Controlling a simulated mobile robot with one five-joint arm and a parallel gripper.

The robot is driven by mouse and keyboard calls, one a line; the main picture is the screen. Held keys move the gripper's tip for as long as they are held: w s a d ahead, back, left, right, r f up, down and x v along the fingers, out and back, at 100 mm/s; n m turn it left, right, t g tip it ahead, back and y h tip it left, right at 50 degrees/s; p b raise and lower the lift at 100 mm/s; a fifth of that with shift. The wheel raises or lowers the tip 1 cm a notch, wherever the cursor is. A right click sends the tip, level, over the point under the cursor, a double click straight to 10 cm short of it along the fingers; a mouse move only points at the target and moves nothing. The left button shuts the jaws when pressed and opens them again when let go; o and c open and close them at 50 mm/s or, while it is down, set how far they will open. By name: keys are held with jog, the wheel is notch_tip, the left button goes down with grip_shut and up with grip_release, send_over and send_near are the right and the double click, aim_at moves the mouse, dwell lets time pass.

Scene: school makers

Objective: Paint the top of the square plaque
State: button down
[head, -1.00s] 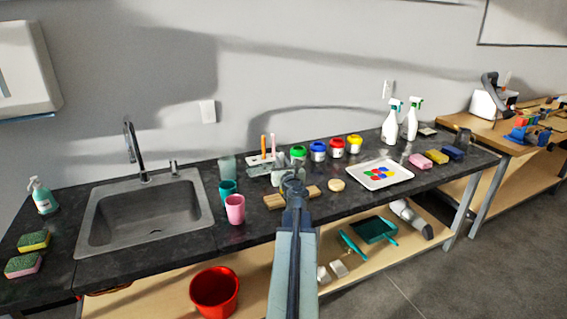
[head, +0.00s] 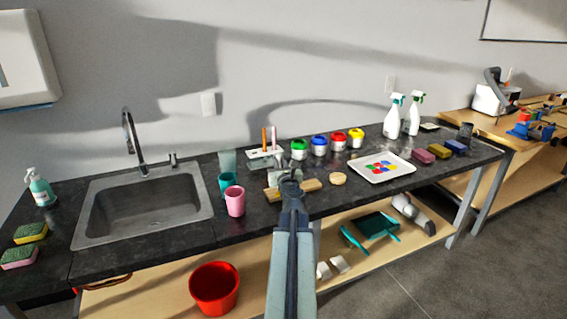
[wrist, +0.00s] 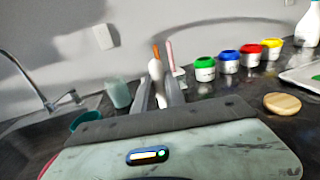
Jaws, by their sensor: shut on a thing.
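My gripper (head: 288,174) is in front of a wooden board on the dark counter in the head view. In the wrist view my gripper (wrist: 158,90) has its fingers close together around something narrow that I cannot make out clearly. A white holder (head: 253,160) behind my gripper has an orange handle (head: 264,138) and a pink handle (head: 273,135) upright.
Green, blue, red and yellow lidded jars (head: 319,146) line the back. Teal (head: 226,184) and pink cups (head: 235,200) stand left, beside the sink (head: 145,210). Spray bottles (head: 393,116) and sponges (head: 424,156) are at right. Some counter between disc and tray is clear.

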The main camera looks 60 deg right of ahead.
jog(key=shift+w+a, duration=0.7)
jog(key=shift+w, duration=1.25)
jog(key=shift+s+d, duration=0.75)
jog(key=shift+d, duration=0.2)
jog(key=shift+s+d, duration=0.75)
jog(key=shift+d, duration=0.2)
jog(key=shift+x, duration=1.15)
jog(key=shift+w+a, duration=1.55)
jog(key=shift+a, duration=0.55)
notch_tip(320, 180, up, 7)
jog(key=p, duration=0.7)
